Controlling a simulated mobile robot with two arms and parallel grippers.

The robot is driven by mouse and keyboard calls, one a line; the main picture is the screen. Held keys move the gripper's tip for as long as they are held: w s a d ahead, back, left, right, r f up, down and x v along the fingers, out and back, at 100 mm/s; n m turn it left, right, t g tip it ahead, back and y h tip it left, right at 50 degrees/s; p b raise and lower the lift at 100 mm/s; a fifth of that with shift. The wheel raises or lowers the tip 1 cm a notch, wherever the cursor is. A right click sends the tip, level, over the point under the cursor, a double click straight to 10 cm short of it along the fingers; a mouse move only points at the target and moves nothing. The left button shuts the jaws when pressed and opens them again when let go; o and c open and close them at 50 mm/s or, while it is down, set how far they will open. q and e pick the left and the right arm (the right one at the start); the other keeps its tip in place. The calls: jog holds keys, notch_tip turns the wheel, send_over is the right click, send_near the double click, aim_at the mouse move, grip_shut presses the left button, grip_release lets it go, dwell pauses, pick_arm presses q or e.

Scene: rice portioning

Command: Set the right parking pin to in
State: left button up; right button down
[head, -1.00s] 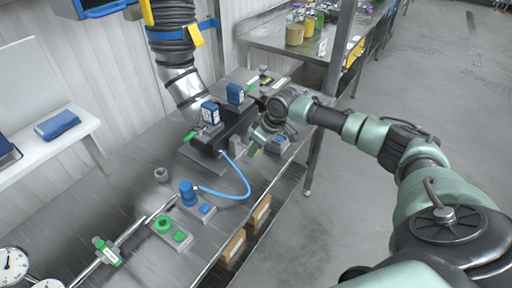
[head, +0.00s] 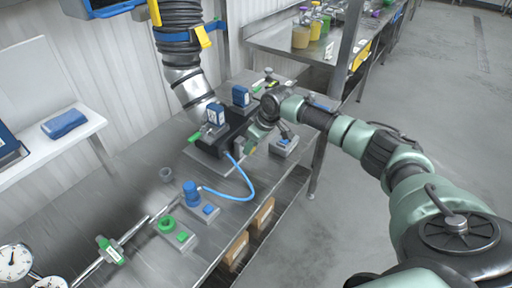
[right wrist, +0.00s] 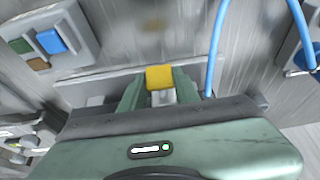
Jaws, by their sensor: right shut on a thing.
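My right gripper (head: 250,145) is at the front right end of the dark block (head: 236,122) on its grey base plate. In the right wrist view, my right gripper (right wrist: 160,88) is shut on a small part with a yellow cap (right wrist: 159,77) and a pale shank, which looks like the right parking pin. The fingers stand on both sides of it. How deep the pin sits is hidden by the fingers and the gripper body. My left gripper is not in view.
A blue hose (head: 247,183) loops from the block to a blue fitting (head: 191,193). A grey box with a blue button (head: 285,142) stands right of the gripper. Two blue-topped units (head: 241,96) stand behind. A green ring (head: 167,224) sits nearer the front.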

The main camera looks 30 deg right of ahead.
jog(key=shift+w+r, duration=0.2)
jog(key=c, duration=1.3)
grip_release()
jog(key=shift+o, duration=1.3)
jog(key=shift+a, duration=0.1)
jog(key=shift+w+f, duration=0.15)
jog(key=b+v, duration=0.1)
jog(key=v, duration=0.6)
jog(key=shift+s+r+b, duration=0.2)
jog(key=shift+r+b, duration=0.1)
jog(key=shift+r, duration=0.05)
